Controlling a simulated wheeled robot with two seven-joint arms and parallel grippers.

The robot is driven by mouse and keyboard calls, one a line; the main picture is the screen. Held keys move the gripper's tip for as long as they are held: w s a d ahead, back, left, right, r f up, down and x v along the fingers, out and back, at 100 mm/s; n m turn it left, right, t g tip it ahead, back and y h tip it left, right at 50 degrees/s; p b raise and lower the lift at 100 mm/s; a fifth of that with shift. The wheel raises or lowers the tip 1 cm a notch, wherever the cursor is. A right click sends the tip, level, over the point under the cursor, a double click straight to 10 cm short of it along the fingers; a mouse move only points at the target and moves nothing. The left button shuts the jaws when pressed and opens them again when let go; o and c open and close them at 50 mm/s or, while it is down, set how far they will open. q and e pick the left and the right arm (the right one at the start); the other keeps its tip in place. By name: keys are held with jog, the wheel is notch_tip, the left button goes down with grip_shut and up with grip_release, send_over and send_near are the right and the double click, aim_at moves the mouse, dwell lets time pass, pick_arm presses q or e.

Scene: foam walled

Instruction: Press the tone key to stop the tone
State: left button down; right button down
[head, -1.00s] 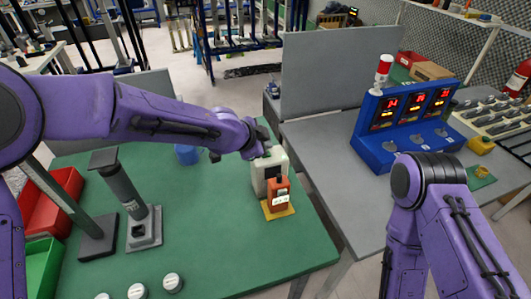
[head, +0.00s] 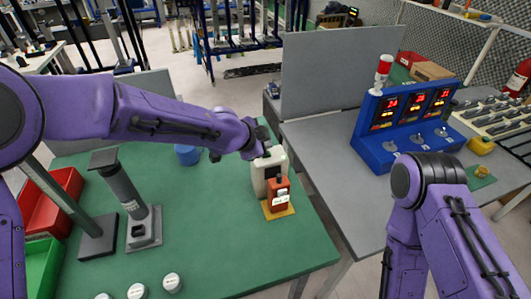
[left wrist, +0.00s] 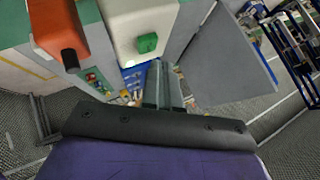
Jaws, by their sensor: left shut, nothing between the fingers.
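A white box (head: 262,172) stands near the right edge of the green bench, with an orange box (head: 279,194) in front of it. In the left wrist view, the white box (left wrist: 137,20) carries a green button (left wrist: 147,43), which looks like the tone key. The orange box (left wrist: 62,30) has a dark knob there. My left gripper (head: 267,146) is at the top of the white box. Its shut, empty fingers (left wrist: 163,72) show just below and right of the green button; I cannot tell whether they touch it. My right arm shows, but its gripper is out of view.
A blue console (head: 372,138) with red displays and a red-topped lamp (head: 383,68) stands on the grey table. A grey partition (head: 330,85) rises behind. A dark stand (head: 125,190) and white round pieces (head: 172,282) are on the green bench (head: 215,225). Its middle is clear.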

pick_arm(q)
jog(key=shift+f, duration=0.45)
jog(key=shift+f+b, duration=0.35)
jog(key=shift+f, duration=0.1)
dwell(0.6)
dwell(0.3)
jog(key=shift+r+p, duration=0.9)
jog(key=shift+p, duration=0.1)
notch_tip(320, 180, up, 5)
jog(key=p, duration=0.5)
jog(key=shift+r, duration=0.1)
dwell(0.8)
